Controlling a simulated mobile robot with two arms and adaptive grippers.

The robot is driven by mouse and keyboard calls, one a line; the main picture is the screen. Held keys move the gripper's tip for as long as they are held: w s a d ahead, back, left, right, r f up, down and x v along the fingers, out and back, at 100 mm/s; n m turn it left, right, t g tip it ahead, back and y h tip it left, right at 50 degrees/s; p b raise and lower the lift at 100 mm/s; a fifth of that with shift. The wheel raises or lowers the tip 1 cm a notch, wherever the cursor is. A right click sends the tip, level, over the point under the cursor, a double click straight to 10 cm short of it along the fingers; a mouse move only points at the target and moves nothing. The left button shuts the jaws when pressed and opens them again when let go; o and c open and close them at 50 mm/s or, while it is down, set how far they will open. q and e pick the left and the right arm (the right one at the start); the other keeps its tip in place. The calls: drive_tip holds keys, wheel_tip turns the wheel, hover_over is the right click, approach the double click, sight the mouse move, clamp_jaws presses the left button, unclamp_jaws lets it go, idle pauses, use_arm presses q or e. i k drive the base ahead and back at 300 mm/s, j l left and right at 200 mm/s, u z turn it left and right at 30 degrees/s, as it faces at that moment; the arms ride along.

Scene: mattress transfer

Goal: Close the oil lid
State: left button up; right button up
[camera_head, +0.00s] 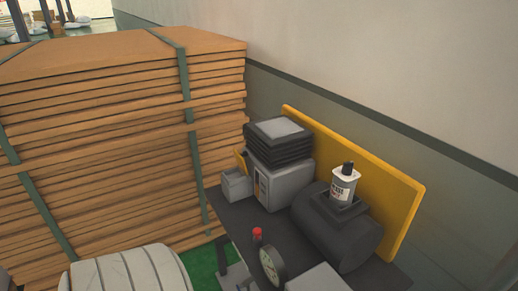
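A machine stands at the right, in front of a yellow panel (375,185). It has a grey block (285,184) with a black ribbed top (279,142), and a dark cylinder (338,232). A small light-grey box (237,186) sits at the block's left side, with a small yellow piece (241,160) standing by its top edge. I cannot tell for sure whether this is the oil lid. A white bottle (343,187) with a black cap (348,168) stands upright on the cylinder. Neither of my grippers is in view.
A tall stack of brown boards (90,130) with green straps fills the left. A round gauge (271,266) and a red knob (257,234) stand at the machine's front. A pale ribbed rounded object (127,270) is at the bottom left. A wall (400,70) runs behind.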

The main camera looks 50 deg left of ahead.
sight(241, 161)
drive_tip(key=u, duration=1.25)
drive_tip(key=k+j+z, duration=0.2)
drive_tip(key=j+z, duration=0.2)
drive_tip(key=j, duration=0.2)
